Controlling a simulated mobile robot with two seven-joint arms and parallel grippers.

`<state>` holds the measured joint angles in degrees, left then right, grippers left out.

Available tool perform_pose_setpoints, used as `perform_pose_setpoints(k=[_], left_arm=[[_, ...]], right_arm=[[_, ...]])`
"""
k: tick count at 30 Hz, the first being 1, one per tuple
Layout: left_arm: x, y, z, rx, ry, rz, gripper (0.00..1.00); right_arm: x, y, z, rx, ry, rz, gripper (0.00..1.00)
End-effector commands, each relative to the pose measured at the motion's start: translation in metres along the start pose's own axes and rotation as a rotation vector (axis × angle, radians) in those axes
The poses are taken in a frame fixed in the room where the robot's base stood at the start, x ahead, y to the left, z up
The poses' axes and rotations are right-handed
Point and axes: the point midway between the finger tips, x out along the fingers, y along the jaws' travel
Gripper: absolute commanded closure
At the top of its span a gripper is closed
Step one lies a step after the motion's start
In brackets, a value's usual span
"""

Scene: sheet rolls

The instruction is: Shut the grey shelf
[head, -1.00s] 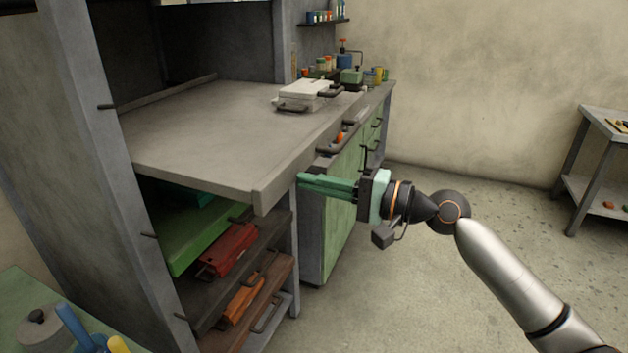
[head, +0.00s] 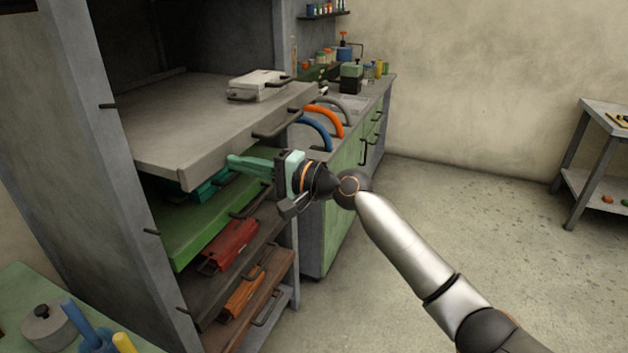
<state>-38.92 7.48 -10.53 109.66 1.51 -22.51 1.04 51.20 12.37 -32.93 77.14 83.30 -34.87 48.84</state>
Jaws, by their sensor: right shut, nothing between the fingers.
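The grey shelf (head: 175,120) is a pull-out board in the tall grey rack, and it still sticks out in front of the rack's posts. A dark handle (head: 277,126) sits on its front edge, and a white case (head: 258,78) lies on top. My right gripper (head: 231,161) is shut and empty, its green fingertips at the lower part of the shelf's front edge, left of the handle. I cannot tell for sure whether they touch it. My left gripper is not in view.
Below are a green shelf (head: 205,215) and darker shelves with a red case (head: 231,244) and an orange case (head: 243,291). A green-fronted cabinet (head: 333,215) stands right of the rack. A green table (head: 20,290) is at lower left.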

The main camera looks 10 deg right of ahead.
Motion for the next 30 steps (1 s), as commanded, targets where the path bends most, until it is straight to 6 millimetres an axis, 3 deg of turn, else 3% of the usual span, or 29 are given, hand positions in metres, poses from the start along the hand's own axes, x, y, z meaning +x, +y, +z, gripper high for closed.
perform_pose_setpoints(k=[6, 15, 21, 30], left_arm=[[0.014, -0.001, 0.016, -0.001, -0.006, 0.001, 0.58], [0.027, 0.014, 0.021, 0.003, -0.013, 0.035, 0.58], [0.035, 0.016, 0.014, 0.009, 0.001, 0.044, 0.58], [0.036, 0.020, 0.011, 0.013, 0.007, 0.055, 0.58]], right_arm=[[0.044, 0.004, 0.001, 0.001, -0.003, -0.002, 1.00], [0.084, 0.004, 0.001, 0.000, -0.001, 0.001, 1.00], [0.100, 0.002, 0.000, 0.000, 0.000, 0.001, 1.00], [0.107, 0.000, -0.001, -0.001, 0.003, -0.002, 1.00]])
